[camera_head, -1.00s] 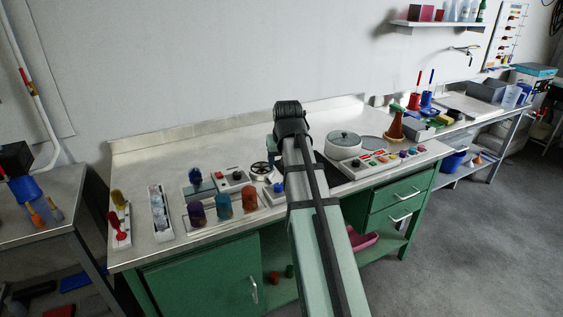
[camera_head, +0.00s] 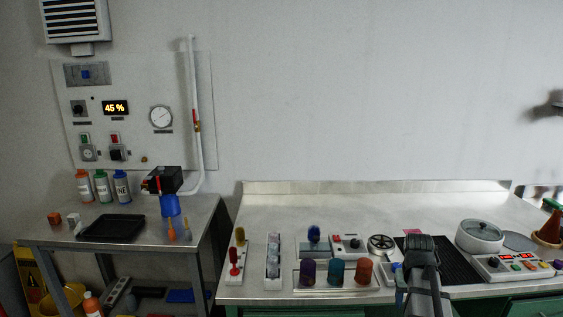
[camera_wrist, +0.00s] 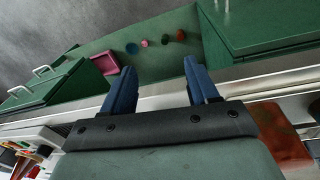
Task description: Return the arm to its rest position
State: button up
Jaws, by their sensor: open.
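My gripper (camera_wrist: 160,82) shows in the wrist view as two dark blue fingers set well apart, with nothing between them. The fingers point over the bench's front edge, with the green cabinet (camera_wrist: 262,30) and its open shelf beyond and below. In the head view my arm rises from the bottom right in front of the workbench (camera_head: 345,212). Its dark upper joint covers part of the bench's equipment. The fingers are hidden in the head view.
Colored jars (camera_head: 336,272) stand on a tray near the bench front. A white lidded pot (camera_head: 480,237) and a button panel (camera_head: 512,267) are right of my arm. A side table (camera_head: 65,235) stands left. The bench's back strip is clear.

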jog(key=s+a+f+n+g, duration=0.1)
jog(key=s+a+f+g, duration=0.15)
jog(key=s+f, duration=0.5)
jog(key=s+a+f+g, duration=0.1)
jog(key=s+a+f, duration=0.25)
jog(key=f, duration=0.75)
jog(key=s+a+f+n+g, duration=0.1)
jog(key=s+a+f+g, duration=0.15)
jog(key=s+f, duration=0.5)
jog(key=s+a+f, duration=0.6)
jog(key=s+f, duration=0.3)
jog(key=s+a+f+g+y, duration=0.1)
jog(key=s+a+f, duration=0.5)
jog(key=s+f, duration=0.3)
jog(key=shift+s, duration=0.35)
